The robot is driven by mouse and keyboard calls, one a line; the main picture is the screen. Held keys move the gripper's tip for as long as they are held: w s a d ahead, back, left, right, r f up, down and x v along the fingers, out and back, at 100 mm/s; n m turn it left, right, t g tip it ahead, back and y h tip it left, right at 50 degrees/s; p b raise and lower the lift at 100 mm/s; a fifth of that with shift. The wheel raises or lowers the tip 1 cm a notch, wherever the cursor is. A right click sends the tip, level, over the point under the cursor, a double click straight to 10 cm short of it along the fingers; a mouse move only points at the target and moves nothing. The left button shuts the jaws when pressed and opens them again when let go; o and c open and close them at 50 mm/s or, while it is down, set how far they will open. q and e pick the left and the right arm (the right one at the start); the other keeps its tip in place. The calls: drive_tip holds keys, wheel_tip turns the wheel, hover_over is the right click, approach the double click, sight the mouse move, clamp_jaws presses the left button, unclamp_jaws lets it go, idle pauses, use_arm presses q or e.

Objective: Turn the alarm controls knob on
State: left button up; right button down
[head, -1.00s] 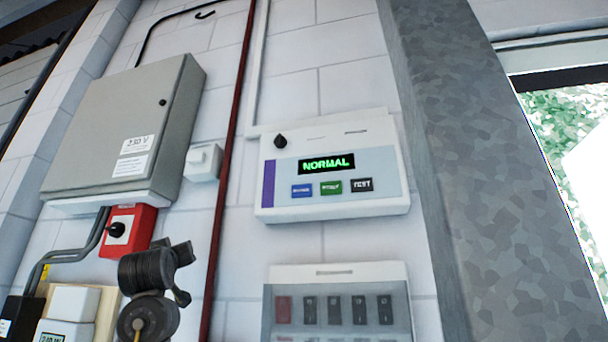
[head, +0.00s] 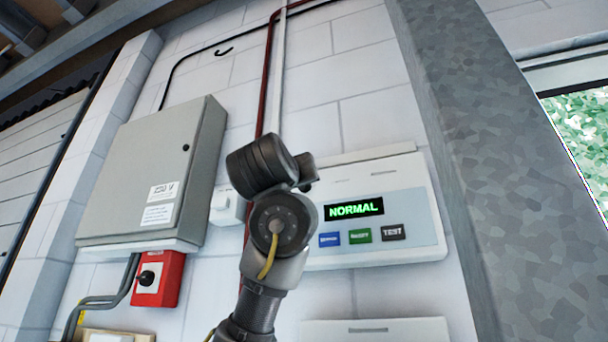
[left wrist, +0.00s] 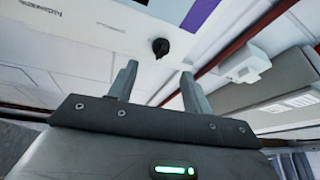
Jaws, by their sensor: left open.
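The white alarm control panel (head: 411,177) is on the wall, with a green "NORMAL" display (head: 354,208) and three buttons below it. In the left wrist view the panel (left wrist: 110,22) appears upside down, and the black knob (left wrist: 160,47) sits beyond and between my fingertips. My left gripper (left wrist: 158,70) is open and empty, apart from the knob. In the head view the left arm covers the panel's left part, and its fingers cannot be made out. My right gripper is not in view.
A grey electrical cabinet (head: 150,175) hangs at the left, with a red switch box (head: 158,279) below it. A small white box (head: 226,208) and a dark red pipe (head: 267,75) are left of the panel. A galvanized post (head: 480,150) stands close at the right.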

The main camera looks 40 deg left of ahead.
use_arm(q)
drive_tip(key=p+x, duration=0.5)
drive_tip(key=x, duration=0.2)
drive_tip(key=shift+w+a, duration=0.15)
drive_tip(key=shift+w, duration=0.1)
drive_tip(key=c, duration=1)
